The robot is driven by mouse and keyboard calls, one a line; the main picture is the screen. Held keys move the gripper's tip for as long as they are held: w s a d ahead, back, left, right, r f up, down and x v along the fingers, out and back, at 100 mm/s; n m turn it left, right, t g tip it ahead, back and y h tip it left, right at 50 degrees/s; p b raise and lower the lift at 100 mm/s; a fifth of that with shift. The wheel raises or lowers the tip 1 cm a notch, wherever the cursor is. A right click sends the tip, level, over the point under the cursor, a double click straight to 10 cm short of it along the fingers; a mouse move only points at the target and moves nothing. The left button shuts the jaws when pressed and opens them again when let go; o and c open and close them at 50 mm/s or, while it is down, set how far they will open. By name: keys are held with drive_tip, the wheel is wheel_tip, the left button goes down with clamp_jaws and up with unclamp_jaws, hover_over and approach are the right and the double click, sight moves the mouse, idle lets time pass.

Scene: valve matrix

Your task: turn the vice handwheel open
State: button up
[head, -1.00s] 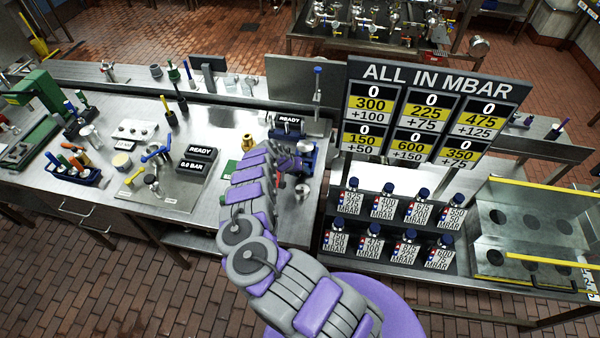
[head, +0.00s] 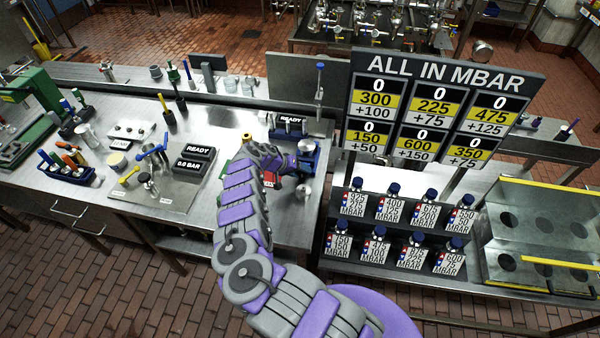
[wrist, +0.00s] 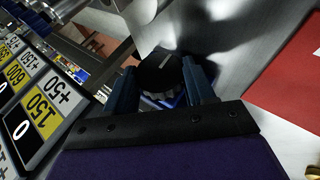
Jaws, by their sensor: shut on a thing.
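The blue vice (head: 307,150) stands at the right end of the steel bench in the head view. My gripper (head: 290,170) reaches to its near side, and my arm hides part of this area. In the wrist view, my gripper's two blue fingers (wrist: 160,88) lie on either side of a dark, round handwheel (wrist: 158,72) with a grey ridged rim. The gripper is shut on this wheel. How far the wheel is turned and the state of the vice jaws cannot be made out.
The sign board (head: 440,110) and a rack of labelled bottles (head: 400,225) stand close on the right. A silver round part (head: 304,192) sits near the bench edge.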

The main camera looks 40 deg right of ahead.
drive_tip(key=shift+a+f, duration=0.1)
drive_tip(key=shift+a, duration=0.05)
drive_tip(key=o, duration=1)
drive_tip(key=shift+o, duration=0.2)
drive_tip(key=shift+w+a, duration=0.1)
drive_tip(key=shift+w+a+r, duration=0.2)
drive_tip(key=shift+a+r, duration=0.05)
drive_tip(key=shift+r, duration=0.15)
drive_tip(key=v, duration=1.6)
drive_tip(key=shift+a+b, duration=0.2)
drive_tip(key=shift+b, duration=0.2)
